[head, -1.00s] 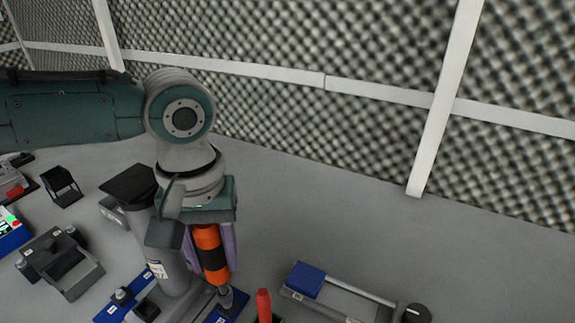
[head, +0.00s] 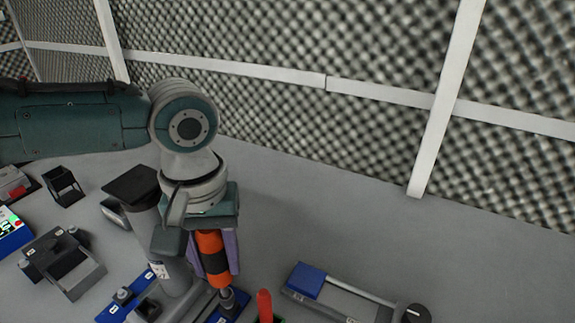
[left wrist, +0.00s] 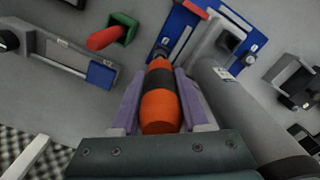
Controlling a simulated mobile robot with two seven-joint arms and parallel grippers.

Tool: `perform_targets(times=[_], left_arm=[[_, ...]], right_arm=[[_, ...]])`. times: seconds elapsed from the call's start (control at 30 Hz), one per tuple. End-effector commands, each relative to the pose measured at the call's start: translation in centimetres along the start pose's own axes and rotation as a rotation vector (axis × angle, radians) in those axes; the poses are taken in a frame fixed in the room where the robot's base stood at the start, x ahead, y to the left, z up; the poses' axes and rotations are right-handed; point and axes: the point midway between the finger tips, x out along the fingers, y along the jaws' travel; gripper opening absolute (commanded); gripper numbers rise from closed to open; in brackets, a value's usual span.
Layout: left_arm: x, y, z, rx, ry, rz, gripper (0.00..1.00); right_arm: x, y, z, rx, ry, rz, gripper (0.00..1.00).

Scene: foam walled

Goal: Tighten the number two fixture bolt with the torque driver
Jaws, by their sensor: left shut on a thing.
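The torque driver (head: 212,259), orange with a black band, is upright in my left gripper (head: 213,254). The purple fingers are shut on its sides. It also shows in the left wrist view (left wrist: 160,110), between the fingers (left wrist: 160,104). Its lower end points down at the right part of the blue fixture plate (head: 112,310), close to a dark bolt or socket (head: 227,298). I cannot tell whether they touch or are engaged. Another bolt (head: 123,295) stands on the plate's left part. The bolt numbers are not readable. My right gripper is not in view.
A grey column (head: 172,260) with a dark top stands close left of the driver. A red peg (head: 264,305) in a green holder is close right. A blue-ended rail unit (head: 306,281) and black knob (head: 416,313) lie farther right. The table behind is clear.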

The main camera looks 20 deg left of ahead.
Motion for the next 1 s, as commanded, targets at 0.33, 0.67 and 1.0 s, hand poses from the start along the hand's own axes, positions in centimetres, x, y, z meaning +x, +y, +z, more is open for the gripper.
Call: perform_targets(times=[0.33, 0.67, 1.0], left_arm=[[-0.03, 0.04, -0.04, 0.000, 0.001, 0.001, 0.00], [-0.16, 0.09, -0.01, -0.001, 0.001, 0.001, 0.00], [-0.02, 0.07, -0.04, 0.000, 0.001, 0.001, 0.00]], right_arm=[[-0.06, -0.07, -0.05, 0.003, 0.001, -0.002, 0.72], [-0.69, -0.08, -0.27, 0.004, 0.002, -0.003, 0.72], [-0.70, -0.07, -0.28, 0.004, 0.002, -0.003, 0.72]])
